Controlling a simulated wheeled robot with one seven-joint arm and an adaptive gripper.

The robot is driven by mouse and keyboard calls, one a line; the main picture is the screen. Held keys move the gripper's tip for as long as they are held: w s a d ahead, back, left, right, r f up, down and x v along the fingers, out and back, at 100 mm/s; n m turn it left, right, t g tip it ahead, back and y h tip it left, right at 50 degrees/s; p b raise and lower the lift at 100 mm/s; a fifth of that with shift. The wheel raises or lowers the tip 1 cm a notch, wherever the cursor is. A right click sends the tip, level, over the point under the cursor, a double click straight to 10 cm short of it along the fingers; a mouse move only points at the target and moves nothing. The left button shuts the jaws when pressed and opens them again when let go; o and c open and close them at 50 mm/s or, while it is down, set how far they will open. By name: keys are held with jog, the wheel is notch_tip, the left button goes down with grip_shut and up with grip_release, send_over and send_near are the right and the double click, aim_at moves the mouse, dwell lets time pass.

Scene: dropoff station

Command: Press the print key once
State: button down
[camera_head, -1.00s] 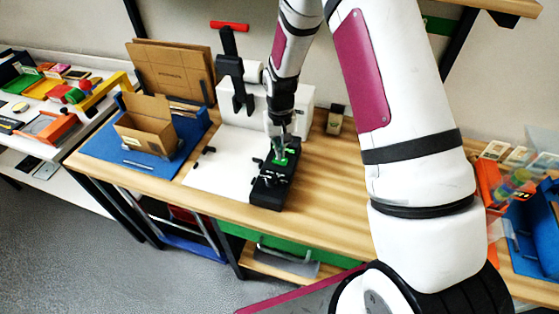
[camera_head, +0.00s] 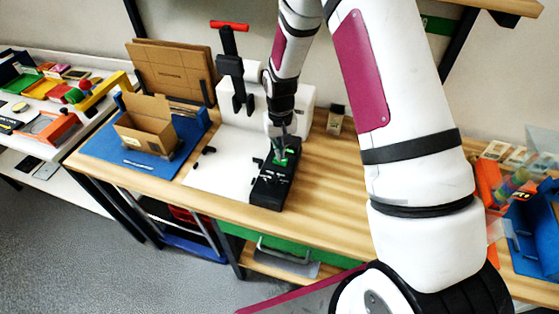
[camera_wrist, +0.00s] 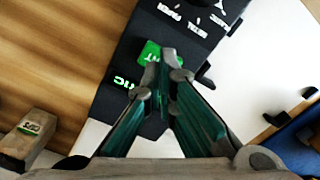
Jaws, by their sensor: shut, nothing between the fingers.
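The print key is a green key with white lettering (camera_wrist: 150,51) on a black control box (camera_wrist: 185,45) in the wrist view. In the head view the black box (camera_head: 268,190) stands on the table beside a white board. My gripper (camera_wrist: 170,68) is shut and empty, pointing down with its fingertips over the lower right edge of the green key and hiding part of it. Whether the tips touch the key or hover just above it, I cannot tell. In the head view my gripper (camera_head: 279,152) is over the green spot on the box.
A blue mat (camera_head: 105,150) with an open cardboard box (camera_head: 146,125) lies to the left. A black stand with a red bar (camera_head: 229,26) rises behind the white board (camera_head: 215,177). A small block (camera_head: 335,122) sits on the table at the back. Bare wood (camera_head: 330,190) lies right of the black box.

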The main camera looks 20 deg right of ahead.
jog(key=shift+f, duration=0.95)
dwell(0.6)
jog(key=shift+r+p, duration=0.5)
jog(key=shift+r, duration=3)
jog(key=shift+r, duration=0.35)
jog(key=s+r+t+b, duration=0.1)
jog(key=s+r, duration=0.3)
jog(key=r, duration=0.7)
jog(key=s+r+t+b, duration=0.15)
jog(key=s+r, duration=0.25)
jog(key=r, duration=0.6)
jog(key=s+r+n+t, duration=0.1)
jog(key=s+r+t, duration=0.2)
jog(key=s, duration=1.4)
notch_tip(320, 180, up, 4)
jog(key=shift+r, duration=0.1)
